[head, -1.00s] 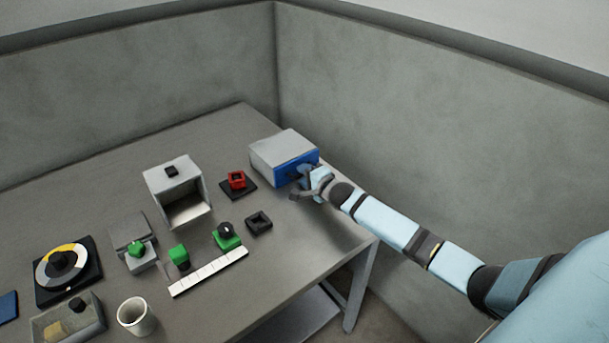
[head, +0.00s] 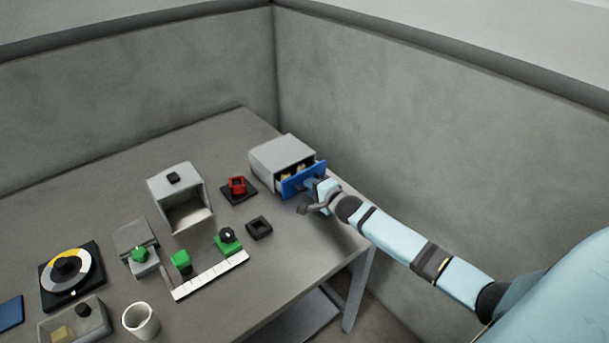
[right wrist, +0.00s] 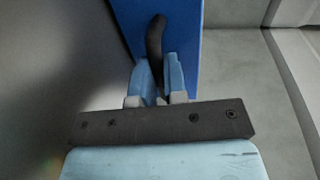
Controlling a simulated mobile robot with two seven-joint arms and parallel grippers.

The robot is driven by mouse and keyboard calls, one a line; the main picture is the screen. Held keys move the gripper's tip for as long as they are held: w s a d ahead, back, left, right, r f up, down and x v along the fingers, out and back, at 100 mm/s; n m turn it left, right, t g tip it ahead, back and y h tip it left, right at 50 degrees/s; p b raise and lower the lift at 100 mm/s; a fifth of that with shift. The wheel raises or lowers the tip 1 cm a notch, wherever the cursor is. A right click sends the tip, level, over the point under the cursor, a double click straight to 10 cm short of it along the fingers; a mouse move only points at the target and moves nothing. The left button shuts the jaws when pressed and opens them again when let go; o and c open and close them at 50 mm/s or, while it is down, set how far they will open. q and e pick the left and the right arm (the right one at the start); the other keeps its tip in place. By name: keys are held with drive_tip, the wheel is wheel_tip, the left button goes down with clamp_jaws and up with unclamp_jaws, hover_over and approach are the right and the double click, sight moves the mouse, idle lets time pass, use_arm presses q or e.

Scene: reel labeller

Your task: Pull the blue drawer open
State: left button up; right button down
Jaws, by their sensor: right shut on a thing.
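The blue drawer (head: 304,180) is partly open, its blue front standing out from the grey cabinet (head: 281,153) at the table's right. Some yellowish items show inside it. My right gripper (head: 312,187) is at the drawer front. In the right wrist view, the right gripper (right wrist: 159,82) is shut on the dark handle (right wrist: 156,42) of the blue drawer front (right wrist: 178,35). My left gripper is not in view.
Left of the cabinet, a red piece (head: 237,185) sits on a black base, beside a grey open-fronted box (head: 181,197). A black square frame (head: 259,228) lies in front. Green pieces, a white strip (head: 210,275) and a white cup (head: 141,321) stand farther left.

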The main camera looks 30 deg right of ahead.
drive_tip(key=p+v, duration=0.1)
drive_tip(key=v, duration=0.1)
drive_tip(key=p+v, duration=0.1)
drive_tip(key=v, duration=0.2)
drive_tip(key=f+p+v, duration=0.1)
drive_tip(key=v, duration=0.1)
drive_tip(key=shift+s, duration=0.3)
drive_tip(key=shift+s+f+p, duration=0.2)
drive_tip(key=shift+p, duration=0.1)
drive_tip(key=shift+f, duration=0.15)
drive_tip(key=c, duration=1.2)
unclamp_jaws()
drive_tip(key=shift+s, duration=0.1)
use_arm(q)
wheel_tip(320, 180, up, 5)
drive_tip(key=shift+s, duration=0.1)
use_arm(e)
drive_tip(key=shift+s, duration=0.1)
drive_tip(key=shift+s, duration=0.35)
use_arm(q)
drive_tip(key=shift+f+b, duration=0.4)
drive_tip(key=shift+b, duration=0.1)
use_arm(e)
drive_tip(key=v, duration=1.3)
drive_tip(key=shift+r, duration=0.25)
